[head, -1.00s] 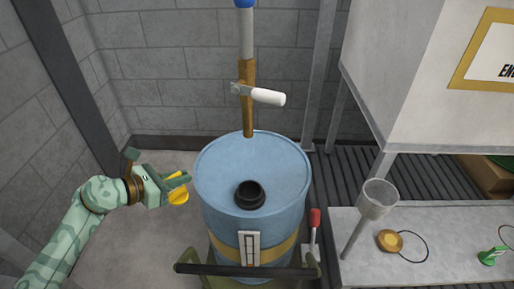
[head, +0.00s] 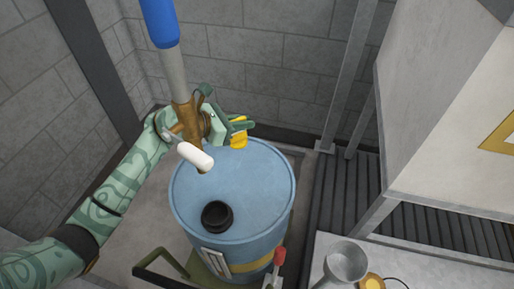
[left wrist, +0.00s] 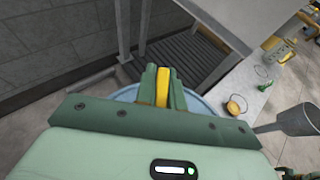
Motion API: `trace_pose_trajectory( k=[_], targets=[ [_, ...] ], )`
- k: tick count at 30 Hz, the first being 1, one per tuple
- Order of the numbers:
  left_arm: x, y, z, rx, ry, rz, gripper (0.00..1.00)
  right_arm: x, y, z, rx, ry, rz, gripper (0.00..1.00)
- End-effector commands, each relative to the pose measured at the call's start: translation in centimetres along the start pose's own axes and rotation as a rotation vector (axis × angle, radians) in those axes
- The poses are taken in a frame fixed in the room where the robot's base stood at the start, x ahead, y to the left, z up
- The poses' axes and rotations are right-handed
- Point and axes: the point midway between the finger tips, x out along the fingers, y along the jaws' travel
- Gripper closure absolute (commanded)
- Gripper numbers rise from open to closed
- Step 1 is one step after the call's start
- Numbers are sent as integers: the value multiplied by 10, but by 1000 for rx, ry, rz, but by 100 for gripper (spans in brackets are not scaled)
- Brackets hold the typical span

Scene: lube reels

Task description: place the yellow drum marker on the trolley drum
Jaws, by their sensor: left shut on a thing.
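The blue trolley drum (head: 255,195) stands upright on its trolley, with a black round opening (head: 217,215) on its lid. My left gripper (head: 240,128) is at the drum's far side, near the back rim, partly behind the brass pump fitting. It is shut on the yellow drum marker (head: 239,138). In the left wrist view the marker (left wrist: 162,86) shows as a yellow strip between the two green fingers, with the blue lid (left wrist: 205,108) behind them. I cannot tell whether the marker touches the lid.
A grey pump tube with a blue top (head: 160,22) and a white handle (head: 195,155) stands over the drum's left back. A funnel (head: 345,262) and a yellow round tag (head: 372,282) are on the bench at lower right. A red-handled lever (head: 280,256) is at the drum's front right.

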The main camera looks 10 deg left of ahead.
Motion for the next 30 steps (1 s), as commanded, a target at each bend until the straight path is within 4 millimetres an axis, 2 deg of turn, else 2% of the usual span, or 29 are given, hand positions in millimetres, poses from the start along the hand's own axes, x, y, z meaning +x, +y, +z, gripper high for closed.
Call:
trace_pose_trajectory(
  k=[1,6,11,17,29,30],
  targets=[
    [7,-1,-17,-9,7,-3,100,8,-2,4,1,-10,-4,2],
    [21,-1,-50,-10,7,-3,100,23,-2,10,-3,-30,-8,2],
    [25,-1,-61,-6,5,-2,100,27,4,7,-18,-36,0,2],
    [37,-1,-90,-8,6,-2,100,38,13,6,-47,-54,10,2],
    [38,-1,-92,-3,4,-1,100,37,15,4,-54,-56,14,2],
    [38,-1,-91,-3,3,-1,78,36,15,3,-55,-54,14,2]
  ],
)
